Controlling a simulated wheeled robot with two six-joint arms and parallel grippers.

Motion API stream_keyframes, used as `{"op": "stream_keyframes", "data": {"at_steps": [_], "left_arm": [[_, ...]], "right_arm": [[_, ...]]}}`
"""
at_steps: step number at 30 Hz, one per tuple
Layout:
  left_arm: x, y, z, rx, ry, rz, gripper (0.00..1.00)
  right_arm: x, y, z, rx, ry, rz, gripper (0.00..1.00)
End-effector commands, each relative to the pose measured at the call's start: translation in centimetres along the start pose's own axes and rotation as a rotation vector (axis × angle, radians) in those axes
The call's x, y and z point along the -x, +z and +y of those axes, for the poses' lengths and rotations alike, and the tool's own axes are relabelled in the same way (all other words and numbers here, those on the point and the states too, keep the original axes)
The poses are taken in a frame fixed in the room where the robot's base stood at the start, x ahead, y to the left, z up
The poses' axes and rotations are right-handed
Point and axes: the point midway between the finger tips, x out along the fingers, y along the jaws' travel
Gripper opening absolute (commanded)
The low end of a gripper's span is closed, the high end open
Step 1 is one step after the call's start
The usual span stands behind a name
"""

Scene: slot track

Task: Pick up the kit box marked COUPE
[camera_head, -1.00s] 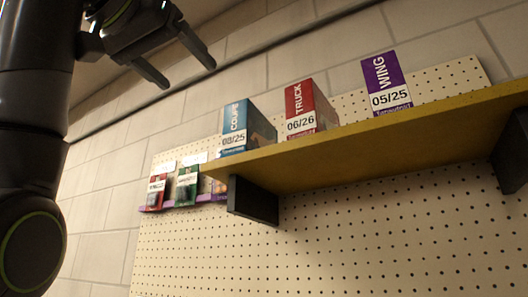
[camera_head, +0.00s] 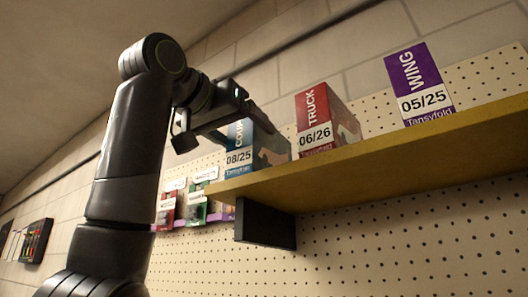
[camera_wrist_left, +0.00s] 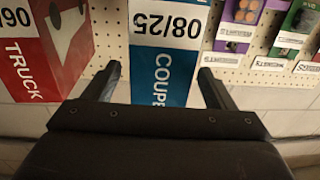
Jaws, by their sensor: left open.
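The COUPE kit box (camera_head: 239,158) is blue with a white 08/25 label and stands at the left end of the yellow shelf (camera_head: 350,166). In the left wrist view the COUPE box (camera_wrist_left: 163,62) lies between the two fingers, its blue face showing. My left gripper (camera_head: 227,131) is open at the upper part of this box, one finger on each side, and hides part of its lettering. The left wrist view shows both fingertips (camera_wrist_left: 160,72) spread wider than the box, with gaps on both sides. My right gripper is not in view.
The red TRUCK box (camera_head: 318,122) stands to the right of COUPE, and the purple WING box (camera_head: 419,86) farther right. Small hanging packs (camera_head: 195,205) are on the pegboard (camera_head: 400,220) at lower left. A dark bracket (camera_head: 265,224) supports the shelf.

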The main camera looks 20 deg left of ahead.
Motion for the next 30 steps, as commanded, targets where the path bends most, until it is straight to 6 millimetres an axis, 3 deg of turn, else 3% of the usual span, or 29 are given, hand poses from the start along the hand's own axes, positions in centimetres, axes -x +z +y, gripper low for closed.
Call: {"op": "stream_keyframes", "data": {"at_steps": [5, 15, 25, 30], "left_arm": [[-0.9, -0.3, 0.0, 0.000, 0.000, -0.001, 0.78], [-4.8, -0.7, -0.1, 0.000, 0.000, -0.001, 0.78], [-5.4, -0.5, -0.1, 0.000, -0.001, 0.002, 0.78], [-5.4, -0.5, -0.1, 0.000, 0.000, 0.001, 0.59]], "right_arm": [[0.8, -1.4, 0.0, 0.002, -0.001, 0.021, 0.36], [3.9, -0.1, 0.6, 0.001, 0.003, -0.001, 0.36], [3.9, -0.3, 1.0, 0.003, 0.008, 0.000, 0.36], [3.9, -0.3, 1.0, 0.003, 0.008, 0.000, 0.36]]}}
